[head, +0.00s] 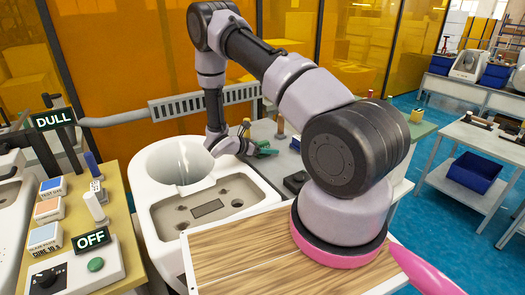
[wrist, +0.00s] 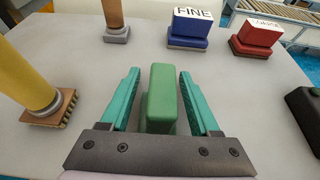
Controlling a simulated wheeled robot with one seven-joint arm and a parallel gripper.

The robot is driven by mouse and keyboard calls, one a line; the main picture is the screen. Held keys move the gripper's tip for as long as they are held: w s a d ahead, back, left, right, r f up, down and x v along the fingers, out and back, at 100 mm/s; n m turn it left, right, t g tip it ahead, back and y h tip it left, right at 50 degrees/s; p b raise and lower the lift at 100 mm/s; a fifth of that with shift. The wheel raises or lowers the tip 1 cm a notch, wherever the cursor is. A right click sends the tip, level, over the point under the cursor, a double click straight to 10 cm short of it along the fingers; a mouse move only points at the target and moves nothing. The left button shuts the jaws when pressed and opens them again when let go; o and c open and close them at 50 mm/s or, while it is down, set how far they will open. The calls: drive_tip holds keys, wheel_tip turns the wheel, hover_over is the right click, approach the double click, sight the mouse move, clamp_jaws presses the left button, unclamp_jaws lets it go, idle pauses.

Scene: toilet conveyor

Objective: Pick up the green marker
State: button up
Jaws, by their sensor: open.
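A green block (wrist: 162,105), the only green object that fits the marker, stands on the grey table in the wrist view. My gripper (wrist: 157,85) has its two teal fingers open, one on each side of the block, with small gaps visible. The block's lower near part is hidden by the gripper's dark palm. In the head view my gripper (head: 264,149) is low over the grey table beyond the white basin unit, and the green block cannot be told apart from the fingers there.
A yellow-handled brush (wrist: 34,80) stands left of the gripper and a brown-handled tool (wrist: 114,18) behind it. A blue block marked FINE (wrist: 190,30), a red block (wrist: 256,38) and a black object (wrist: 304,112) are around. The white basin unit (head: 150,165) is left of my arm.

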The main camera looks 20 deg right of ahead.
clamp_jaws()
drive_tip(key=shift+r, duration=0.15)
